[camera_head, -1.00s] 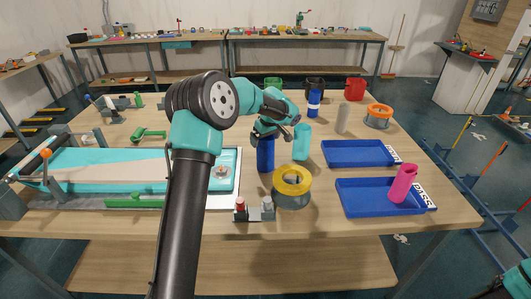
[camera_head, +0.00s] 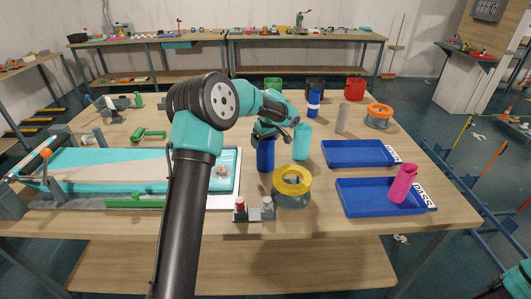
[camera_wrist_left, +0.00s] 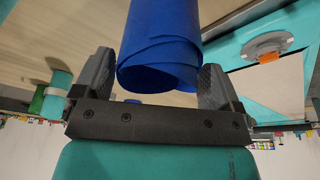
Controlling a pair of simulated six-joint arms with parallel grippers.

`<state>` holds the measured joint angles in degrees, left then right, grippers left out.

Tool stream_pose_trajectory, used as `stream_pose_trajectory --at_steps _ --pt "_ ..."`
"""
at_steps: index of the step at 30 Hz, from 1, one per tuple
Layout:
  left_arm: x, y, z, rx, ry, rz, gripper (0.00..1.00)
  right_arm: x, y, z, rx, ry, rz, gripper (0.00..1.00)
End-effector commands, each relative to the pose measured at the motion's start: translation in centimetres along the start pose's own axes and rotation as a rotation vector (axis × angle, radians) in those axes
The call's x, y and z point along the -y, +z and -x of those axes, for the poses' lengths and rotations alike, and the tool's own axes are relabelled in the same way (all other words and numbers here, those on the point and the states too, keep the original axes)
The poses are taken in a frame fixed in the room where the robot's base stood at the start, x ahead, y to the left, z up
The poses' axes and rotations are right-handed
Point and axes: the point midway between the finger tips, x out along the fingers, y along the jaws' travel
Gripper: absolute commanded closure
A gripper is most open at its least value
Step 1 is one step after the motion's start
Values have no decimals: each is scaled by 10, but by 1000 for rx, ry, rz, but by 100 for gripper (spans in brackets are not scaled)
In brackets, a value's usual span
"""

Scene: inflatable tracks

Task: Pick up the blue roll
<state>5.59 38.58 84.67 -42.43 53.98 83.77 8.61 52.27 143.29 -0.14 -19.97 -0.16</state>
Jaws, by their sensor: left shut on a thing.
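The blue roll (camera_head: 265,157) stands upright on the table beside the cyan roll (camera_head: 302,143). My left gripper (camera_head: 268,136) is at its upper part, coming from above. In the left wrist view the blue roll (camera_wrist_left: 160,45) sits between the two fingers of the left gripper (camera_wrist_left: 157,72), which are shut on it. Its spiral end edge shows there. Whether its base touches the table is hard to tell. My right gripper is out of view.
A yellow ring roll (camera_head: 292,176) on a grey base is close in front. Two blue trays (camera_head: 360,153) lie to the right, the nearer holding a pink roll (camera_head: 403,184). A red-and-grey switch block (camera_head: 254,210) is at the front.

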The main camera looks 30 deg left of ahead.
Motion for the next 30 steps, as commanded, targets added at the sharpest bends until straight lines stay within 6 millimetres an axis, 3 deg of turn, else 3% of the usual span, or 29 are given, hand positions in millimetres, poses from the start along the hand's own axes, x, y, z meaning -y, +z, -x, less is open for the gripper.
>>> stream_pose_trajectory --at_steps 7,17,23,30 --pt "0 0 0 0 0 0 62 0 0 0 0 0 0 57" --pt "0 -1 4 -1 1 1 62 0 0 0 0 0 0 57" --pt "-1 -8 26 -3 4 0 62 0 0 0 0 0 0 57" --pt "-1 -19 68 -3 4 2 62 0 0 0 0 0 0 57"
